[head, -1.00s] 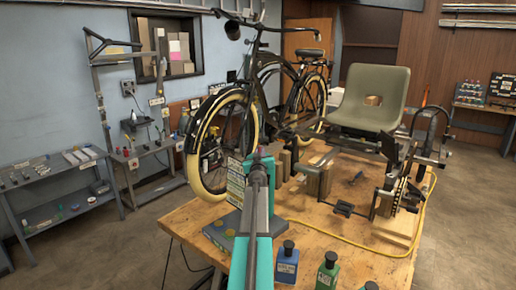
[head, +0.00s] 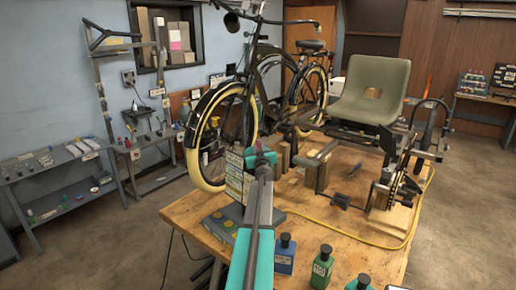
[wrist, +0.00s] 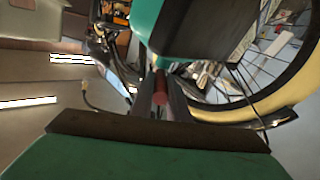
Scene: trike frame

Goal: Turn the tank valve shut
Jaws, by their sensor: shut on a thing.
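My gripper (head: 262,156) is at the far end of my teal and dark arm, above the workbench (head: 205,205) and in front of the bicycle's front wheel (head: 205,135) in the head view. In the wrist view, its teal, dark-edged jaws (wrist: 162,88) are close around a narrow gap. A small red cylindrical part (wrist: 160,86) shows in that gap beside dark bars, and the jaws are shut on it. It may belong to the tank valve, but I cannot tell. My arm and gripper hide the spot in the head view, and I cannot make out the tank itself.
The green seat (head: 368,90) and trike frame (head: 385,175) stand to the right on the bench. Blue (head: 284,258) and green (head: 321,270) bottles stand at the near edge. A yellow hose (head: 360,244) crosses the bench. Shelves (head: 60,175) stand at the left.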

